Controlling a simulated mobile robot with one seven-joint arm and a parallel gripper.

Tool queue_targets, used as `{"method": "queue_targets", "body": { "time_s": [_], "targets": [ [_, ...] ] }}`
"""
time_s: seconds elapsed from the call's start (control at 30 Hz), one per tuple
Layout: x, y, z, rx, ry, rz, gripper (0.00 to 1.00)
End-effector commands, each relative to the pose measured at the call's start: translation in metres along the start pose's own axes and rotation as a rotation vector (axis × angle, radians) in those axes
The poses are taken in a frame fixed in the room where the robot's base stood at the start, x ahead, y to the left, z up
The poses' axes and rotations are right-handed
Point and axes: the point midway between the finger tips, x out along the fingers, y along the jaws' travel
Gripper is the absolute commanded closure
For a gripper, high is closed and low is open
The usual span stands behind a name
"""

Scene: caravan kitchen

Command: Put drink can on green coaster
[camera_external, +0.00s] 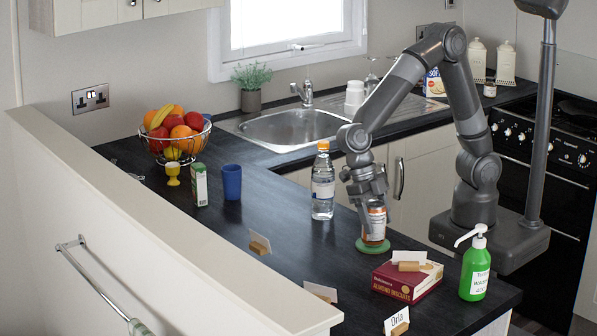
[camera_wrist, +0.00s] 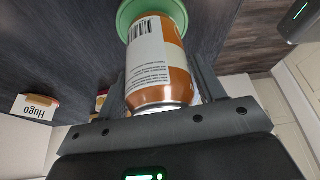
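The orange and white drink can (camera_external: 375,226) stands upright at the green coaster (camera_external: 371,248), over its middle. I cannot tell whether its base touches the coaster or hangs just above it. My gripper (camera_external: 371,203) points down over the can, with a finger on each side of it. In the wrist view the can (camera_wrist: 158,65) lies between the fingers, which appear closed on its sides. The green coaster (camera_wrist: 127,14) shows beyond the can's far end, partly hidden by it.
A water bottle (camera_external: 323,182) stands left of the can. A red biscuit box (camera_external: 407,279) lies close in front, and a green soap bottle (camera_external: 475,268) stands to the right. Place cards, a blue cup (camera_external: 232,182) and a fruit bowl (camera_external: 177,140) are further left. The counter's middle is clear.

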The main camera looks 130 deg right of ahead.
Motion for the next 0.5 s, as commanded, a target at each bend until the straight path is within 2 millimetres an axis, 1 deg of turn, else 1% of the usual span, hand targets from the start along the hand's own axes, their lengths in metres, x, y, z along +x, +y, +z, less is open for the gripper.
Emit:
{"method": "queue_targets", "body": {
  "time_s": [0.03, 0.17, 0.37, 0.5],
  "targets": [
    [-0.0002, 0.0, 0.0, 0.0, 0.0, 0.0, 0.33],
    [-0.0002, 0.0, -0.0001, 0.0, 0.0, 0.0, 0.23],
    [-0.0004, -0.0001, -0.0001, 0.0, 0.0, 0.0, 0.23],
    [-0.0072, 0.0001, -0.0011, 0.0, -0.001, 0.001, 0.23]
  ]
}}
